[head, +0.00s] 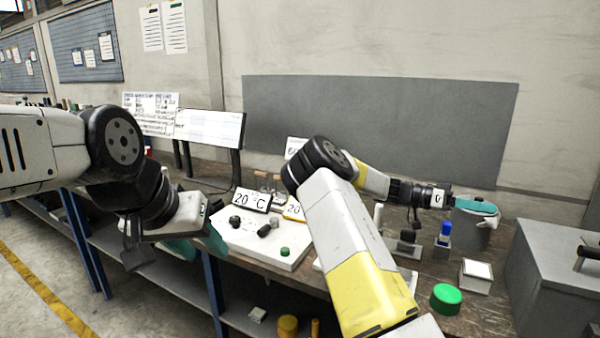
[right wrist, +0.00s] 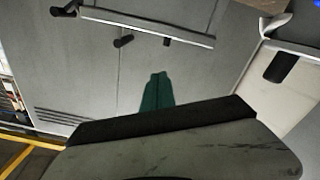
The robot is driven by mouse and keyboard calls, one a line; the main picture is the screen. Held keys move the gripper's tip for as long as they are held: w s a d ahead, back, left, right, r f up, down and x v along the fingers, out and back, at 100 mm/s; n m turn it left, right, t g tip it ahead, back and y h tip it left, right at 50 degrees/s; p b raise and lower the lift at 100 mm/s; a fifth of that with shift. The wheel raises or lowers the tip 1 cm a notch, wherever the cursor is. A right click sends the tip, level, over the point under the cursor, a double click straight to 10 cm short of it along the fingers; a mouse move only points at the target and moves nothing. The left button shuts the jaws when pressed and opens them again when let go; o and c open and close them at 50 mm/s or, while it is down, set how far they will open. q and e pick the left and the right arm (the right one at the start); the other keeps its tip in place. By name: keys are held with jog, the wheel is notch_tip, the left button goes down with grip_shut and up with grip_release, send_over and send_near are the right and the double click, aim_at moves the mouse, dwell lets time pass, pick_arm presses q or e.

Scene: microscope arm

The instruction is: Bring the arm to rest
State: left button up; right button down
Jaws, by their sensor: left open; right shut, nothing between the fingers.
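I cannot make out a microscope or its arm for certain in either view. My left gripper (head: 198,244) is open and empty, with teal fingers pointing down in front of the bench's left part. My right arm reaches across the bench. My right gripper (head: 476,207) is shut and empty at the right, just above or in front of a grey canister (head: 468,232); I cannot tell whether they touch. In the right wrist view its teal fingers (right wrist: 156,93) show together, with nothing between them.
A white board (head: 270,243) on the bench (head: 203,179) carries small dark knobs and a green cap (head: 285,251). A blue-topped item (head: 445,232), a white-topped block (head: 475,275) and a green disc (head: 446,297) stand at the right. A grey cabinet (head: 545,275) adjoins; another view shows cabinet doors (right wrist: 90,75).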

jog(key=s+a+f+n+t+y, duration=0.2)
jog(key=s+f+n+y, duration=0.1)
jog(key=s+f+y, duration=0.4)
jog(key=a+n+t+y, duration=0.1)
jog(key=a, duration=0.2)
jog(key=s+a+f+n+t+y, duration=0.1)
jog(key=a+y, duration=0.1)
jog(key=a+f+n+t+y, duration=0.1)
jog(key=a, duration=0.2)
jog(key=shift+s+a+n, duration=0.2)
jog(key=shift+a+n, duration=0.1)
jog(key=shift+n, duration=0.1)
jog(key=s+a+r+n+t+y, duration=0.2)
jog(key=s+a+r+n+t, duration=0.1)
jog(key=a, duration=0.5)
jog(key=s+a+r+n+t+y, duration=0.2)
jog(key=s+a+r+n+t, duration=0.1)
jog(key=a, duration=0.5)
jog(key=s+a+r+n+t+y, duration=0.3)
jog(key=s+a+r+n+t, duration=0.1)
jog(key=a+r+n, duration=0.2)
jog(key=shift+s+a+r+n, duration=0.3)
jog(key=shift+s+a+r, duration=0.1)
jog(key=shift+a+r, duration=0.6)
jog(key=shift+a+f, duration=0.1)
jog(key=shift+f, duration=0.05)
